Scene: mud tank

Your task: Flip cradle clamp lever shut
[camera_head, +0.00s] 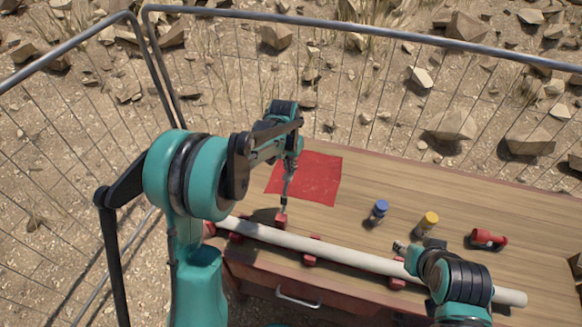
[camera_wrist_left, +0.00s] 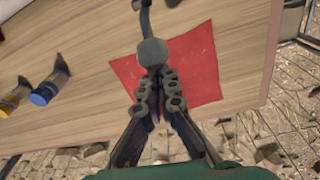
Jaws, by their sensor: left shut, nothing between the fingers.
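A long pale pipe (camera_head: 345,252) lies along the front of the wooden table in several red cradles (camera_head: 312,250). At one red clamp (camera_head: 281,219) near the pipe's left part, a thin lever stands roughly upright. In the left wrist view a grey round knob (camera_wrist_left: 152,50) on a dark curved rod (camera_wrist_left: 145,18) shows right at my fingertips. My left gripper (camera_head: 289,180) is shut and empty above that clamp; its fingers (camera_wrist_left: 154,76) meet at the knob, and whether they touch it is unclear. My right gripper (camera_head: 399,247) is by the pipe's right part; its fingers are too small to read.
A red cloth (camera_head: 310,178) lies flat behind the clamp. A wire fence (camera_head: 350,30) runs behind the table (camera_head: 440,180).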

